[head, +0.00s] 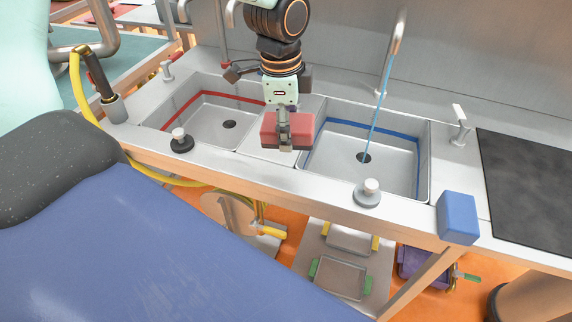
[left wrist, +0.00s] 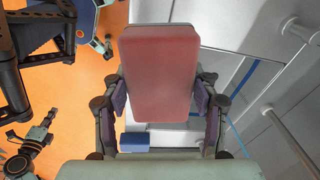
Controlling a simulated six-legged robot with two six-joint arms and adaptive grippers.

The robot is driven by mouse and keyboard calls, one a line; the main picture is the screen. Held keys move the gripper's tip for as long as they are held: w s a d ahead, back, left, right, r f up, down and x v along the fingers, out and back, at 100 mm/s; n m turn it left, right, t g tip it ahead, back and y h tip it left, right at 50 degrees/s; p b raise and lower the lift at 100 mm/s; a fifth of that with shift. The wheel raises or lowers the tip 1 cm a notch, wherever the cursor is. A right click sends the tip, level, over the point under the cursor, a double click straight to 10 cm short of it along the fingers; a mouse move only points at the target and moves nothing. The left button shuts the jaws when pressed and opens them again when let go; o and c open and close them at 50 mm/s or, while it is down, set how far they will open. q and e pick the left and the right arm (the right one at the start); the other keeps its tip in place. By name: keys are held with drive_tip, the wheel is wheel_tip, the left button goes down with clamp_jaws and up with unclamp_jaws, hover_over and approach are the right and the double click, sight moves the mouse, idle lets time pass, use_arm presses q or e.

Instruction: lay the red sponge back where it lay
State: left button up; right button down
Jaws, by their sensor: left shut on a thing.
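The red sponge (head: 272,133) is a block held in my left gripper (head: 285,130). In the head view it shows in front of the strip between the two sinks, with its lower edge near the counter's front part. I cannot tell how high above the counter it is. In the left wrist view the red sponge (left wrist: 158,72) fills the space between the two fingers, which press on its sides. The gripper hides the middle of the sponge in the head view.
The left sink (head: 190,118) has a red band; the right sink (head: 345,165) has a blue band and running water. A blue sponge (head: 459,217) sits at the counter's front edge. Knobs (head: 181,140) (head: 369,193) stand along the front. A dark panel (head: 530,185) lies at the right.

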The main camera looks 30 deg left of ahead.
use_arm(q)
drive_tip(key=shift+s+a+m, duration=0.15)
drive_tip(key=shift+m, duration=0.15)
drive_tip(key=shift+f+m, duration=0.1)
drive_tip(key=shift+m, duration=0.3)
drive_tip(key=shift+d+m+g, duration=0.2)
drive_tip(key=shift+m+g, duration=0.2)
drive_tip(key=shift+g, duration=0.1)
drive_tip(key=shift+d+f, duration=0.1)
hover_over(286, 174)
drive_tip(key=f, duration=0.5)
drive_tip(key=shift+s+f+b, duration=0.2)
drive_tip(key=shift+s+b, duration=0.05)
drive_tip(key=shift+b, duration=0.15)
drive_tip(key=shift+w+d+f, duration=0.15)
drive_tip(key=shift+w+f, duration=0.05)
drive_tip(key=shift+f, duration=0.35)
drive_tip(key=f, duration=0.3)
drive_tip(key=shift+s+b, duration=0.2)
drive_tip(key=shift+b, duration=0.1)
drive_tip(key=shift+f, duration=0.15)
drive_tip(key=shift+w, duration=0.2)
use_arm(e)
drive_tip(key=shift+w+a+f, duration=0.15)
drive_tip(key=shift+f, duration=0.25)
drive_tip(key=shift+w+a+f, duration=0.1)
drive_tip(key=shift+f, duration=0.25)
